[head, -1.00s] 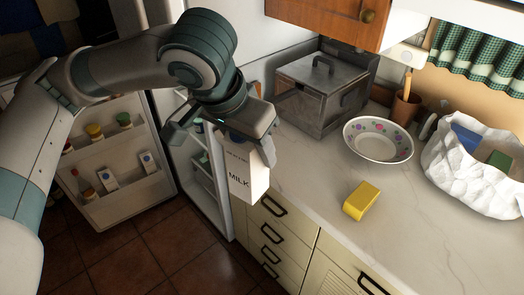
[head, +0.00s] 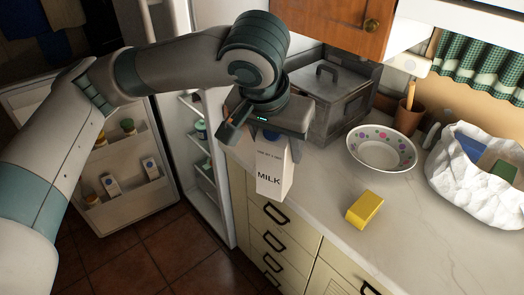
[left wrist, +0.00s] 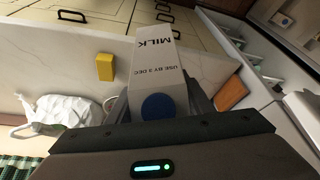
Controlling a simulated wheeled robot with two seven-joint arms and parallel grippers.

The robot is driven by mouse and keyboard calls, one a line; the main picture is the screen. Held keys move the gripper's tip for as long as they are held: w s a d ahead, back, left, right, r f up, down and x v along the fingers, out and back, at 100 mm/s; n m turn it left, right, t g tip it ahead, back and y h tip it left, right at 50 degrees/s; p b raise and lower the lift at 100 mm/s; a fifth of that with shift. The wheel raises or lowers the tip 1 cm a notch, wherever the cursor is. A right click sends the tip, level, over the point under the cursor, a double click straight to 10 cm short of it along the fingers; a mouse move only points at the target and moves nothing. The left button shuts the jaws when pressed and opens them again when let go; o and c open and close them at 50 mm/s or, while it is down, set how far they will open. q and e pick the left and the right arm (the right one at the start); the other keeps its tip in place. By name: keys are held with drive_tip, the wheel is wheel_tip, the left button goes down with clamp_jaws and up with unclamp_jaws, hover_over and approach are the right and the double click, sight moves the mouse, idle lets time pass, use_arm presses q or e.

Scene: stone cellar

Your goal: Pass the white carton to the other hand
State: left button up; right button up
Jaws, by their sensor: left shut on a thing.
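The white carton (head: 272,172), marked MILK, hangs upright from my left gripper (head: 266,135) in the head view, in front of the counter's left end and the drawers. The left gripper is shut on its upper part. In the left wrist view the carton (left wrist: 158,70) sits between the fingers (left wrist: 160,100), with its blue cap towards the camera. The carton's lower end is clear of the gripper. My right gripper shows in neither view.
The marble counter (head: 325,190) holds a yellow sponge (head: 364,210), a flowered bowl (head: 383,150), a white bag (head: 470,175) and a metal box (head: 335,100). An open fridge (head: 205,150) stands at left.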

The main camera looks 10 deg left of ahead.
use_arm(q)
drive_tip(key=w+d+n+y, duration=0.1)
drive_tip(key=w+d+n, duration=0.1)
drive_tip(key=w+d, duration=0.4)
drive_tip(key=shift+d+n, duration=0.35)
drive_tip(key=shift+n, duration=0.05)
